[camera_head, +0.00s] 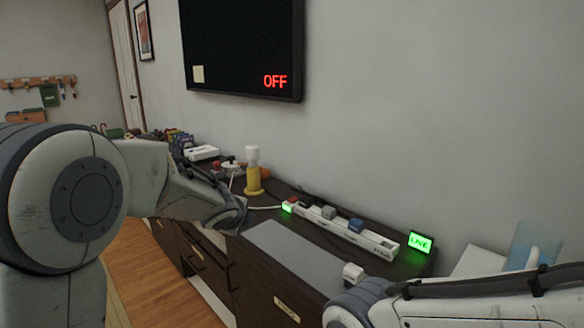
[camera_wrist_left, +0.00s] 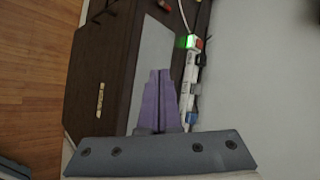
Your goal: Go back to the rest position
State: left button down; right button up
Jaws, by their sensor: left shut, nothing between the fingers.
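My left arm comes in from the left in the head view. Its gripper (camera_head: 236,214) is held beside the front edge of the dark cabinet (camera_head: 262,262), small and dark there. In the left wrist view the purple fingers (camera_wrist_left: 160,78) are together with nothing between them, over the cabinet and its grey mat (camera_wrist_left: 155,50). My right arm shows at the lower right of the head view, but its gripper is outside the frame.
A white power strip (camera_head: 345,232) with a glowing green switch (camera_head: 289,207) lies along the wall. A yellow and white bottle-like object (camera_head: 253,172), a green LIVE display (camera_head: 420,243) and a small white block (camera_head: 353,272) stand on the cabinet. The wall screen (camera_head: 243,45) reads OFF.

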pick_arm(q)
jog(key=s+d+f+n+g, duration=0.25)
jog(key=s+n, duration=0.25)
jog(key=s, duration=0.9)
jog(key=s+d+f+n+g, duration=0.2)
jog(key=s+f+n+g, duration=0.15)
jog(key=s, duration=0.95)
jog(key=s+d+f+n+g, duration=0.2)
jog(key=s+d+n+g, duration=0.3)
jog(key=s, duration=0.9)
notch_tip(320, 180, up, 18)
jog(key=a+p, duration=0.2)
jog(key=p, duration=1.6)
jog(key=shift+w+a+n+t, duration=0.15)
jog(key=shift+w+n+t, duration=0.15)
jog(key=shift+n+t, duration=0.1)
jog(key=shift+r, duration=0.1)
